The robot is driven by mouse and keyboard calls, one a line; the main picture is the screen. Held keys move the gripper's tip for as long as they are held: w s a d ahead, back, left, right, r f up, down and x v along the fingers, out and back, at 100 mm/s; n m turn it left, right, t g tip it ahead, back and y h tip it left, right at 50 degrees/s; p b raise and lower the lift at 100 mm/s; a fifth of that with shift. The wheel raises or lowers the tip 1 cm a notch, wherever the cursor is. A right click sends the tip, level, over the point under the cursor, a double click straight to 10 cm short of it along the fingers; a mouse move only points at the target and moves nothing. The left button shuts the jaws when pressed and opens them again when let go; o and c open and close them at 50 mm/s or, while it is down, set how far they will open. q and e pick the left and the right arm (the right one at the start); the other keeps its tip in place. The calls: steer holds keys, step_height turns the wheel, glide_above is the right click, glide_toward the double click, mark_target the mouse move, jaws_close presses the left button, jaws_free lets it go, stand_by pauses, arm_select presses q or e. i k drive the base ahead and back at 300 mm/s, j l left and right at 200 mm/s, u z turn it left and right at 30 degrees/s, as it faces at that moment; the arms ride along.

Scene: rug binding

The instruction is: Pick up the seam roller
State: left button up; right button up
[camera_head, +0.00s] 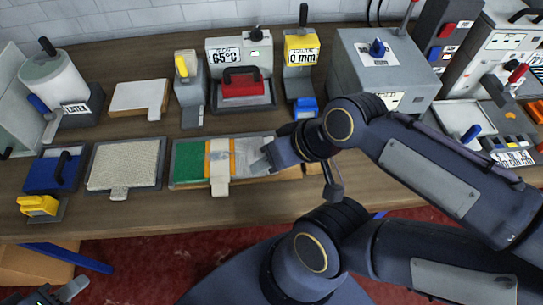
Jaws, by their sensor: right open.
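I cannot tell for certain which thing is the seam roller; it may be hidden behind my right arm. My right gripper (268,156) is open at the right part of a board (176,183) with a green panel and a grey panel. I cannot tell whether its fingers touch the board. An orange-edged strip with a pale tab (219,170) lies across the board, left of the fingers. My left gripper (72,290) shows only in part at the bottom left, below the bench's front edge; its opening is unclear.
On the wooden bench (130,216), a beige pad (125,165) and a blue block with a black handle (55,171) lie left of the board.

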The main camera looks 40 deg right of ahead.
mark_target(304, 107)
steer(key=z, duration=0.4)
steer(key=l+z, duration=0.1)
steer(key=z, duration=0.65)
steer(key=l+z, duration=0.1)
steer(key=z, duration=0.3)
steer(key=i+j, duration=0.05)
